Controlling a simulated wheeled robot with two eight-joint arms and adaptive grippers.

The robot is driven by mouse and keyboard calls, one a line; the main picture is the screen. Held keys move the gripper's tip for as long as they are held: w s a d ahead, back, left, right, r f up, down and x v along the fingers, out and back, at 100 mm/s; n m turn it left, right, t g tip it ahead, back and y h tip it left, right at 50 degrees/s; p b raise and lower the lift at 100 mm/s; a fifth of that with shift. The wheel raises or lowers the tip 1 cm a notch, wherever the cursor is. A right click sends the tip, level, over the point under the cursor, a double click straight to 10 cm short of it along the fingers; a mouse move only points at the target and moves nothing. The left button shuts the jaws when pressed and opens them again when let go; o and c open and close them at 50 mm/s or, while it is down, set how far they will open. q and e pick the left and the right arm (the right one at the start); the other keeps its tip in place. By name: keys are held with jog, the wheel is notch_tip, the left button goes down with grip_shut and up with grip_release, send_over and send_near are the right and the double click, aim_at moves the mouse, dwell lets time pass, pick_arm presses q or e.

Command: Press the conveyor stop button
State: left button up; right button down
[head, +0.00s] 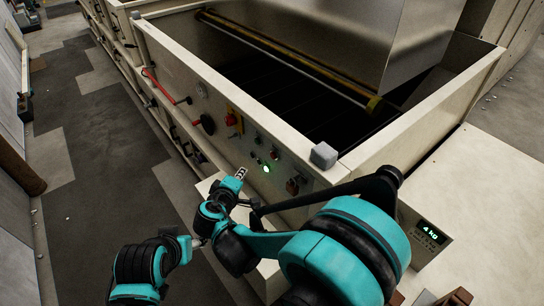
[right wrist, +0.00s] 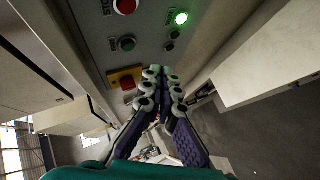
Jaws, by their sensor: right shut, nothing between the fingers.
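The conveyor stop button is a red round button (right wrist: 125,5) at the top edge of the right wrist view, beside a partly cut-off label. It looks like the small reddish button (head: 275,153) on the hopper's side panel in the head view. A dark green button (right wrist: 127,44) and a lit green lamp (right wrist: 181,18) are near it; the lamp (head: 267,169) also glows in the head view. My right gripper (head: 240,172) is shut and empty in front of the panel, its fingertips (right wrist: 162,74) apart from the stop button.
A red button on a yellow plate (right wrist: 127,80) sits beside my fingertips; it also shows in the head view (head: 233,118). The open hopper (head: 420,130) has a grey corner block (head: 323,155). A display (head: 430,229) reads 4 kg. The floor aisle (head: 100,150) at left is clear.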

jog(key=w+d, duration=0.4)
jog(key=d, duration=0.3)
jog(key=shift+w, duration=0.4)
jog(key=shift+d, duration=0.1)
dwell(1.0)
jog(key=shift+w+d, duration=0.2)
jog(key=shift+d, duration=0.1)
jog(key=shift+w+d, duration=0.25)
jog(key=shift+d, duration=0.1)
dwell(0.8)
jog(key=shift+a, duration=0.1)
jog(key=shift+s+a, duration=0.5)
jog(key=shift+a, duration=0.15)
jog(key=shift+s+a+b, duration=0.25)
jog(key=shift+s+a, duration=0.45)
jog(key=shift+a, duration=0.35)
jog(key=shift+s+a+b, duration=0.2)
jog(key=shift+s+a, duration=0.5)
jog(key=shift+a, duration=0.3)
